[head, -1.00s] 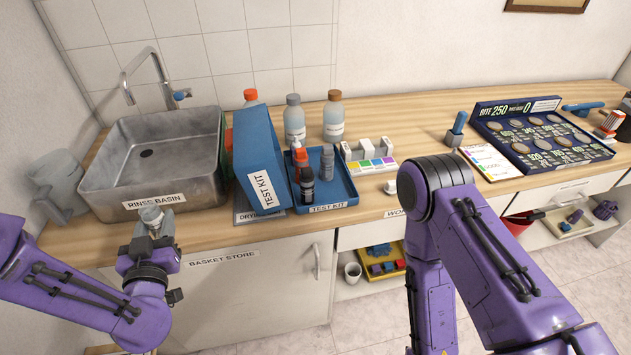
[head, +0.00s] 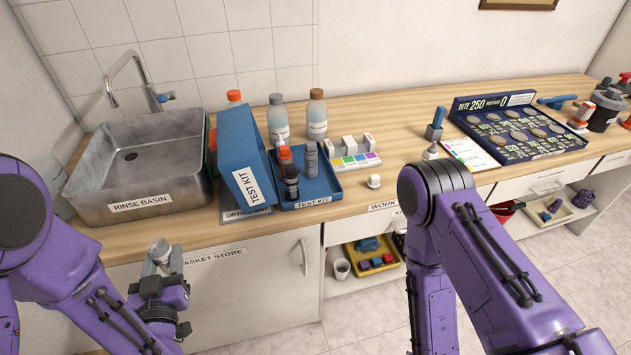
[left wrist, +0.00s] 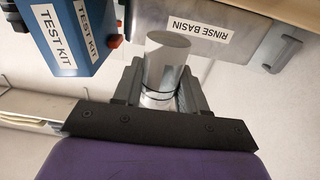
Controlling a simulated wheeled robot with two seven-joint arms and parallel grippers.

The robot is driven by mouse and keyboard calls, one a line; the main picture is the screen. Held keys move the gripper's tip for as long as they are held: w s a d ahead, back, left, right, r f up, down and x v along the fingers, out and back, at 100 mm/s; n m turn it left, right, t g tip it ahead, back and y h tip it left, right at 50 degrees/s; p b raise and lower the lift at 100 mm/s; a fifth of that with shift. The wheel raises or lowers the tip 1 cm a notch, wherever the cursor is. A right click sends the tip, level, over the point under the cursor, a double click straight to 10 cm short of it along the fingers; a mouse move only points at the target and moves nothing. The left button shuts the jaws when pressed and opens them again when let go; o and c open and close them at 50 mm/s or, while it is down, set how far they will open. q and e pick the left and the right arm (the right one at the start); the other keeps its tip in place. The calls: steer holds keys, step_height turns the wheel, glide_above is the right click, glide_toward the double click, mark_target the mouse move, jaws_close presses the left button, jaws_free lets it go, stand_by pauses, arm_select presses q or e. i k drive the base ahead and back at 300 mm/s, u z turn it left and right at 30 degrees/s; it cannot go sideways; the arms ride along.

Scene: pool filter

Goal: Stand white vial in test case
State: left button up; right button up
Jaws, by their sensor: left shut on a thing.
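My left gripper (head: 160,268) is shut on a clear, pale vial (head: 158,249), held in front of the cabinet below the counter edge. In the left wrist view the vial (left wrist: 167,62) stands out between the two fingers of the gripper (left wrist: 160,95). The test case is the blue test kit: a raised lid (head: 240,150) and an open tray (head: 322,188) on the counter, to the right of and above my left gripper. Dark and grey bottles (head: 311,160) stand in the tray. My right arm enters at the right; its gripper is out of sight.
A steel rinse basin (head: 185,195) stands left of the kit. Capped bottles (head: 317,115) stand behind the tray. A small white piece (head: 374,181) and a colour chart (head: 356,162) lie to its right. The counter front edge lies between my left gripper and the kit.

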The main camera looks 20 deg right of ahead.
mark_target(318, 192)
steer(key=z, duration=0.5)
steer(key=k, duration=1.2)
steer(key=z, duration=1.3)
steer(key=i, duration=1.5)
steer(key=u, duration=0.8)
steer(key=i, duration=0.6)
steer(key=u, duration=0.6)
